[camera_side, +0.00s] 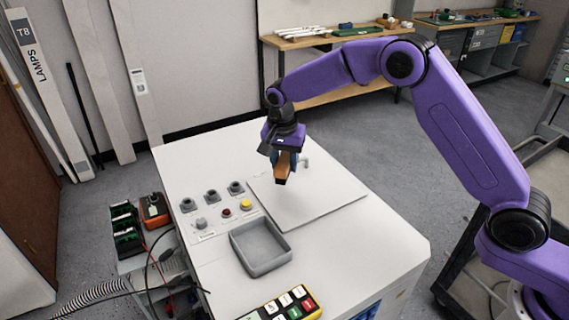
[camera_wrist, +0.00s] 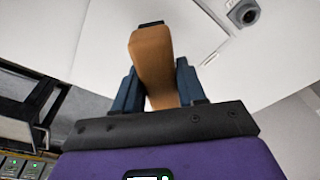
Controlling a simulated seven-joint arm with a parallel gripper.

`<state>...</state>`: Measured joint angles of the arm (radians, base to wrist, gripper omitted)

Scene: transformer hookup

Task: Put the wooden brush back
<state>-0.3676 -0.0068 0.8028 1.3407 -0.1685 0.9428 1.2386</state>
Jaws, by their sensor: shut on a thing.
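The wooden brush (camera_side: 283,166) hangs in my gripper (camera_side: 285,158), above the white table and near the left edge of a pale flat panel. It is an orange-brown block with a dark end pointing down. In the wrist view the brush (camera_wrist: 151,62) stands between the two blue fingers of my gripper (camera_wrist: 158,88), which are shut on it. Its dark tip shows at the far end. The brush appears clear of the table surface.
An empty grey tray (camera_side: 262,272) sits on the white table (camera_side: 330,245), front of the gripper. Left of it is a row of knobs and buttons (camera_side: 225,208). The pale panel (camera_side: 325,205) is bare apart from a small fitting at its back. A colored button box (camera_side: 285,304) lies at the front edge.

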